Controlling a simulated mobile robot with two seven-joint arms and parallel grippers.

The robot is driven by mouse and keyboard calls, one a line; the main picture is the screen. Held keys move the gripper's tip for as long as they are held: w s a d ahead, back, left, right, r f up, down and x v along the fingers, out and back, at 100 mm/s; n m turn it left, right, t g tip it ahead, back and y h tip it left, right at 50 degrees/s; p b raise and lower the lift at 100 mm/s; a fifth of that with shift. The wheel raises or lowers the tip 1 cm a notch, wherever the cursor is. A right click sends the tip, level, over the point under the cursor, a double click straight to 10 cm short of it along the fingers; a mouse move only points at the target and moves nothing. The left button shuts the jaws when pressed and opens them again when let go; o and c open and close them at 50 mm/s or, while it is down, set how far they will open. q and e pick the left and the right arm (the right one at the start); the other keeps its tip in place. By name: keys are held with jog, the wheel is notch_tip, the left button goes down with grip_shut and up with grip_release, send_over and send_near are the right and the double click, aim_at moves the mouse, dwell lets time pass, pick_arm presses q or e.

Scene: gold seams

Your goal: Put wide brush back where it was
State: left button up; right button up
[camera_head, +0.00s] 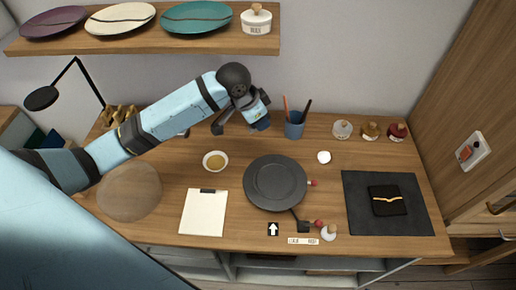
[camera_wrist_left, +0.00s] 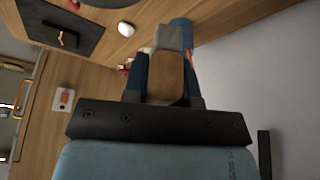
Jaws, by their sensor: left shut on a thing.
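My left gripper (camera_head: 262,123) is above the back of the table, just left of the blue cup (camera_head: 294,130). In the left wrist view my left gripper (camera_wrist_left: 167,75) is shut on the wide brush (camera_wrist_left: 168,76), which shows a flat brown part and a paler grey part beyond it. In the head view the brush is mostly hidden by the gripper. The cup holds an orange-handled tool and a dark one, standing up. The cup also seems to show in the left wrist view (camera_wrist_left: 182,23), behind the brush. My right gripper is out of view.
A bowl of golden liquid (camera_head: 215,161), a dark plate (camera_head: 275,184) and a white pad (camera_head: 203,213) lie in front. Small jars (camera_head: 370,131) stand back right, above a black mat (camera_head: 419,216). A shelf (camera_head: 140,42) with plates hangs above.

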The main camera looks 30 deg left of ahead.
pick_arm(q)
jog(key=w+a+f+m+g+h+b, duration=0.2)
jog(key=w+a+f+m+g+b, duration=0.1)
jog(key=w+f+m+b, duration=0.5)
jog(key=m, duration=0.2)
send_near(265, 145)
jog(key=shift+g, duration=0.3)
jog(key=x, duration=0.6)
jog(key=shift+w+d, duration=0.1)
jog(key=shift+w, duration=0.15)
jog(key=o, duration=0.8)
jog(key=shift+f, duration=0.15)
jog(key=shift+o, duration=0.2)
jog(key=v, duration=1.2)
jog(key=shift+r, duration=0.25)
